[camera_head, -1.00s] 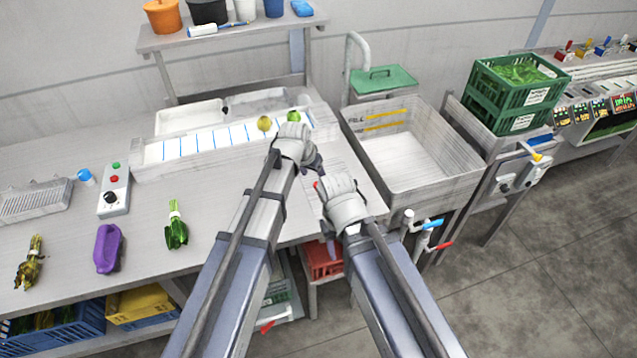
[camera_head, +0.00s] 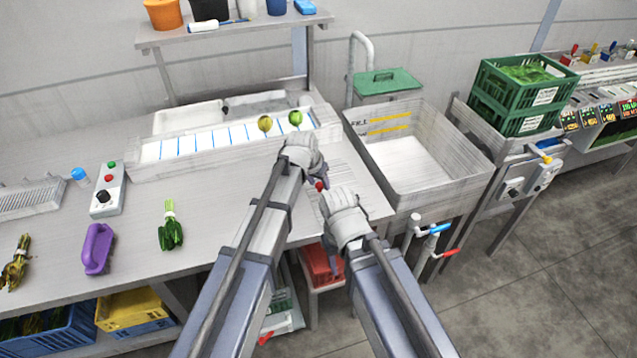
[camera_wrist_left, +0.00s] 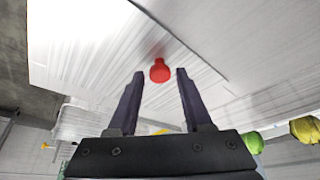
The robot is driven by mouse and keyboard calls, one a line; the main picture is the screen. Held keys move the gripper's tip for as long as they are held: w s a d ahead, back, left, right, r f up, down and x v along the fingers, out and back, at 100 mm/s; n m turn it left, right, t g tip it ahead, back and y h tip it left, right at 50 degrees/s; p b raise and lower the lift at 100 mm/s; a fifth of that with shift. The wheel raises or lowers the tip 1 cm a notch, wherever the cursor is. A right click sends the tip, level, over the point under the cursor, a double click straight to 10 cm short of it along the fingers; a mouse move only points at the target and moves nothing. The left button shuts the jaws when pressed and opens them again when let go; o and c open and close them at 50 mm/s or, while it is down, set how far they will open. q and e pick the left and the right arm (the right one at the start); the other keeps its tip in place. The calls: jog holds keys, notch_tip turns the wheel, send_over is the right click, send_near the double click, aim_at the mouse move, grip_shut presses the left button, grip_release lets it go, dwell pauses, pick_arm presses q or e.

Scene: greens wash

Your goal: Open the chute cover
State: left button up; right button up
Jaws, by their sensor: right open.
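A red knob (camera_head: 319,185) stands on the steel worktop between my two grippers. In the left wrist view the knob (camera_wrist_left: 160,70) sits on a pale, finely lined plate (camera_wrist_left: 95,50) that looks like the chute cover, lying flat and closed. My left gripper (camera_head: 318,175) is just above and beside the knob. In its wrist view the two dark fingers (camera_wrist_left: 157,90) are spread apart, with the knob in line with the gap and nothing held. My right gripper (camera_head: 328,205) is open, low and close to the knob; its fingers are mostly hidden by its own wrist.
A steel sink (camera_head: 410,150) is right of the plate. A white trough (camera_head: 205,145) holds a yellow-green and a green round vegetable behind. A red crate (camera_head: 318,265) is below.

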pick_arm(q)
grip_shut()
dwell(1.1)
